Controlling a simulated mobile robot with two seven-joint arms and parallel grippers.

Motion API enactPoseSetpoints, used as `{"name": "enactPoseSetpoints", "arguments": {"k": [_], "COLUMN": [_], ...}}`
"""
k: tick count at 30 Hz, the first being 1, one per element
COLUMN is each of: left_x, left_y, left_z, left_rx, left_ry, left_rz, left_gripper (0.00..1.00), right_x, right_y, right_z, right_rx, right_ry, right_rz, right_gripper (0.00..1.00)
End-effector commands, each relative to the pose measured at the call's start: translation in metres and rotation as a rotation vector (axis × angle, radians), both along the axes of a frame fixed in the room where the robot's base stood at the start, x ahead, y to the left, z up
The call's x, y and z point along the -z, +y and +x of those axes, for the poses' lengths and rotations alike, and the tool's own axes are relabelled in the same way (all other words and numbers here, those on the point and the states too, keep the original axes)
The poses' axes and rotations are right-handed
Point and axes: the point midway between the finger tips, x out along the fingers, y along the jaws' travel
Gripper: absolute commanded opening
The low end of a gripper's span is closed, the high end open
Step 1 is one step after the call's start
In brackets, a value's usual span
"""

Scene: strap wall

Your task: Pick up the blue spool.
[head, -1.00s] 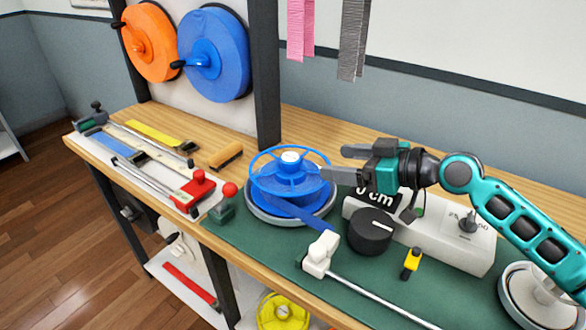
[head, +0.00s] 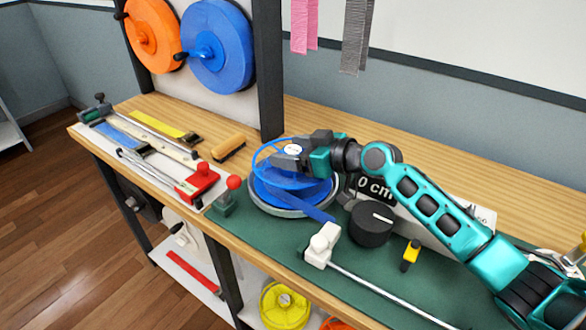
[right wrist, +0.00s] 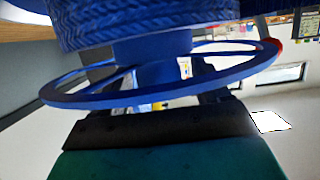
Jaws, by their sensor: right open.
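The blue spool (head: 290,190) sits on a round pale-rimmed base on the green mat, with a blue strap running from it toward a white clamp-like piece (head: 322,243). My right gripper (head: 285,156) is at the spool's top, its fingers over the open spoked upper rim near the white-capped hub. The right wrist view shows the spool's rim and hub (right wrist: 152,47) close in front of the open jaws. Whether the fingers touch the hub cannot be told. My left gripper is not in view.
A black knob (head: 371,224) and a "0 cm" display box stand to the right of the spool. A red-knobbed lever (head: 234,183) is close on its left. Blue and orange reels (head: 153,38) hang on the panel behind. A yellow spool (head: 285,306) is on the lower shelf.

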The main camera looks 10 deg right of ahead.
Motion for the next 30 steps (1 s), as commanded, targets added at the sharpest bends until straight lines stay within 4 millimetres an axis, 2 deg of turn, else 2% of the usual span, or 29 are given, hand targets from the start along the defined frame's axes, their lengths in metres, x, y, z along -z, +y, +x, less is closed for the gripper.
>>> {"name": "enactPoseSetpoints", "arguments": {"k": [7,30], "left_x": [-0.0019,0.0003], "left_y": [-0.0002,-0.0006], "left_z": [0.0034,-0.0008], "left_rx": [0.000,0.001], "left_ry": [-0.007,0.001], "left_rz": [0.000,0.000], "left_gripper": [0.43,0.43], "right_x": [0.0006,0.0008], "right_y": [0.0005,0.0002], "right_z": [0.0008,0.0005], "right_rx": [0.001,0.000], "right_ry": [-0.001,0.001], "right_rz": [-0.001,-0.001], "right_gripper": [0.74,0.01]}}
